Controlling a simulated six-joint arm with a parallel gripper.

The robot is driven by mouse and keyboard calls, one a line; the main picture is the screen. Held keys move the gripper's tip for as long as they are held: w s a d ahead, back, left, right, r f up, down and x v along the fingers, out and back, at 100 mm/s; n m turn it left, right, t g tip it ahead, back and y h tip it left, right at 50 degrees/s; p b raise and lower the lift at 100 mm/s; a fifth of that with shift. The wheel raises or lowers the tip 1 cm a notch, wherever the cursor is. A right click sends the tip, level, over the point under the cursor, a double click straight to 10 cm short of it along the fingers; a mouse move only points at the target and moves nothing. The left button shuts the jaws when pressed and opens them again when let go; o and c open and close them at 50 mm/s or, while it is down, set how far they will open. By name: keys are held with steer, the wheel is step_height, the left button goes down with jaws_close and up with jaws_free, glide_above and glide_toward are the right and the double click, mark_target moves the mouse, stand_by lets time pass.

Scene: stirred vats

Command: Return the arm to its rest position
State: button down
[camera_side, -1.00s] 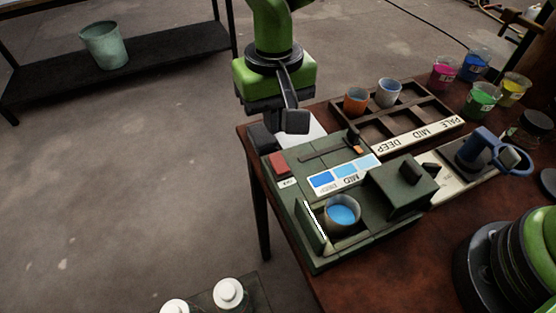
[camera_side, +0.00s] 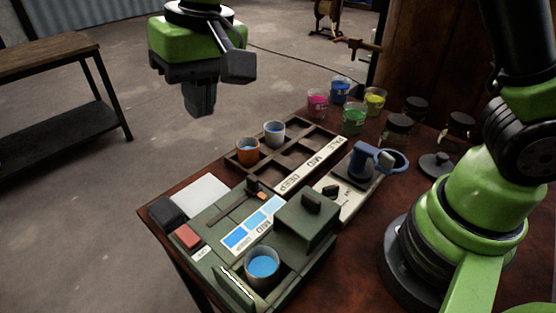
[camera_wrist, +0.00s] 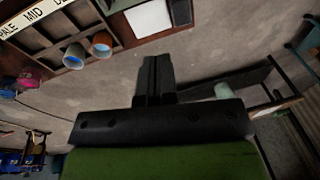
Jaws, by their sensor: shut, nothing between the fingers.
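My gripper (camera_side: 201,108) hangs in the air at the upper left of the side view, past the far left corner of the table. Its black fingers point down and are shut with nothing between them. In the wrist view my gripper (camera_wrist: 154,62) shows its closed fingers over the grey floor, near the table edge. My arm's green base stands at the right of the table in the side view.
A green machine (camera_side: 306,222) stands at the table's front with a cup of blue liquid (camera_side: 262,267). Behind it a divided rack (camera_side: 316,143) holds an orange cup (camera_side: 247,151) and a white cup (camera_side: 274,133). Several colored pots stand farther back. A dark-framed bench (camera_side: 50,55) stands at left.

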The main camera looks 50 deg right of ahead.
steer(key=s+d+r+t, duration=0.1)
steer(key=s+d+r, duration=0.3)
steer(key=d+r, duration=0.15)
steer(key=s+d+r+m+t, duration=0.2)
steer(key=s+d+t, duration=0.2)
steer(key=s+d, duration=0.4)
steer(key=s, duration=0.6)
steer(key=shift+d+m+t, duration=0.15)
steer(key=shift+m+t, duration=0.15)
steer(key=shift+m, duration=0.1)
